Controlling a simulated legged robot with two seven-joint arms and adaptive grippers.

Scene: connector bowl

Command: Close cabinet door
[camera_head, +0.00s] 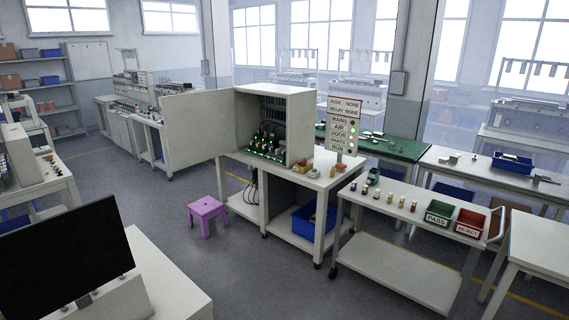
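The cabinet (301,125) is a pale box standing on a white workbench in the middle of the view. Its front is open and shows dark wiring and several green-lit components (265,148) inside. The cabinet door (197,127) is a flat pale panel swung wide open to the left of the cabinet. Neither of my grippers is in view, so nothing of mine is seen touching the door.
A purple stool (207,213) stands on the floor below the door. A trolley (400,262) with green and red bins is to the right. A black monitor (66,262) fills the lower left.

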